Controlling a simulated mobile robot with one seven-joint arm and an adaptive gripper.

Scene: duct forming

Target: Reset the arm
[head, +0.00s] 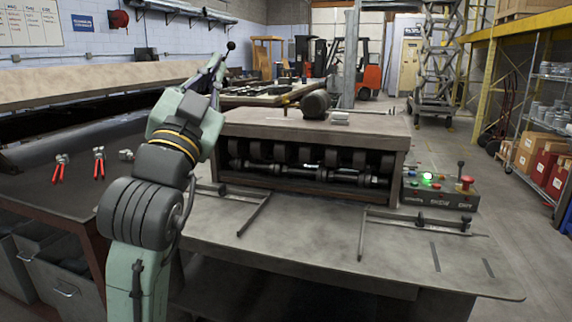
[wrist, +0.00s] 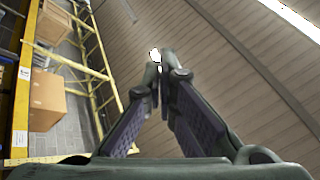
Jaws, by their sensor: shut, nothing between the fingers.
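My arm rises at the left of the head view in front of the bench, with its upper links bent up and away. My gripper is hard to make out in the head view, where the arm's far end is small and partly hidden behind its own links. In the wrist view my gripper (wrist: 158,85) points up toward the ceiling. Its two dark fingers come together at the tips, with nothing held between them.
A forming machine (head: 310,140) with rollers stands on the metal bench (head: 300,235). A control box (head: 440,190) with a lit green button sits at its right. Red-handled tools (head: 99,165) lie on the dark table at left. A yellow rack (wrist: 18,90) shows in the wrist view.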

